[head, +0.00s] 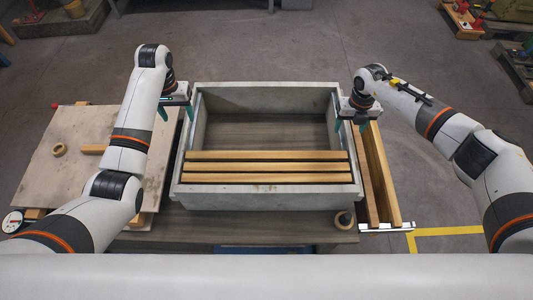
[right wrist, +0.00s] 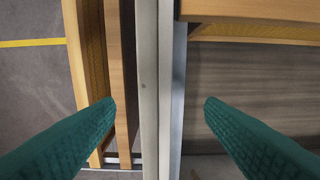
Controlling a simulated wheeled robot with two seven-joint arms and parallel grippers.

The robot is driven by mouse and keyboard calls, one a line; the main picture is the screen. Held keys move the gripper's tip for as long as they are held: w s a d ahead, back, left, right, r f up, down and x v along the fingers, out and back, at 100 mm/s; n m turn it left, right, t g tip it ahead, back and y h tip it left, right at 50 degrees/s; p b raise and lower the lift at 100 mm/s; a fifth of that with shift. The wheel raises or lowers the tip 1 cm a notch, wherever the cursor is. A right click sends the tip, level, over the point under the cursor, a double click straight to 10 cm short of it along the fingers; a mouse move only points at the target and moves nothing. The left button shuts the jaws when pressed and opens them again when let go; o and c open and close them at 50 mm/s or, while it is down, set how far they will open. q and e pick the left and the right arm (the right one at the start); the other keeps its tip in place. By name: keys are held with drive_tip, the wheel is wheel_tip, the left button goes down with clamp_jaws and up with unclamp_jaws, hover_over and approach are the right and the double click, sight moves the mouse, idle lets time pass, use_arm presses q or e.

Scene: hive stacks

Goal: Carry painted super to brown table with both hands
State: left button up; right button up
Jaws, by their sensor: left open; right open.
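The painted super (head: 270,198), a pale grey open-topped box, stands in the middle of the head view with three wooden frame bars across its near half. It rests on a brown-grey wooden table top (head: 270,226). My left gripper (head: 176,108) is open at its left wall, near the far corner. My right gripper (head: 351,124) is open at its right wall. In the right wrist view the green fingers (right wrist: 159,103) are apart, one on each side of the wall's top edge (right wrist: 149,90), with visible gaps. Whether the left fingers straddle their wall is unclear.
A rack with wooden frames (head: 378,175) hangs close beside the super's right wall. A small round object (head: 344,218) sits by the near right corner.

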wheel_tip(320, 180, up, 7)
idle(0.3)
idle(0.5)
